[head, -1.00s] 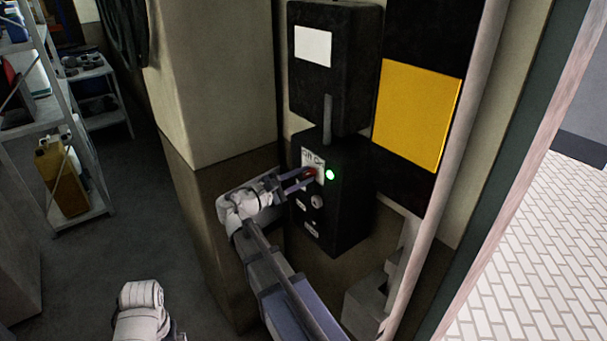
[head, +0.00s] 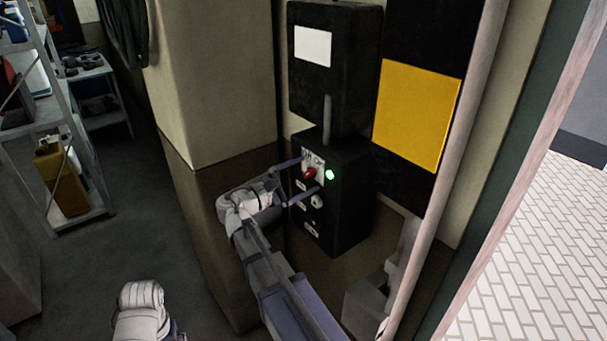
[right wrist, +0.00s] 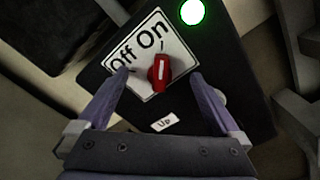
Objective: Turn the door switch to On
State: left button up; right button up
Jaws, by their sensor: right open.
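The door switch, a red knob (head: 309,173), sits on a white Off/On plate (head: 318,158) on the lower black control box (head: 343,205). In the right wrist view the red knob (right wrist: 159,72) has a white mark, and its upper end leans slightly toward the On side of the plate (right wrist: 171,42). A green lamp (head: 329,175) beside it is lit. My right gripper (head: 305,180) is open, its fingers apart on either side of the knob, with visible gaps in the right wrist view (right wrist: 162,82). My left gripper is not visible; only part of that arm shows at the bottom.
Below the switch are a grey button (head: 317,201) and small labels, one reading Up (right wrist: 165,123). A larger black box (head: 335,75) is above. A yellow panel (head: 417,115) and a pale pipe stand to the right. A shelf (head: 85,218) with a yellow can is at left.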

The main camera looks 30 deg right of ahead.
jog(key=a, duration=0.7)
jog(key=shift+s, duration=0.3)
jog(key=d, duration=0.7)
jog(key=shift+w+d, duration=0.25)
jog(key=shift+w, duration=0.05)
jog(key=shift+a+n, duration=0.2)
jog(key=shift+n, duration=1.5)
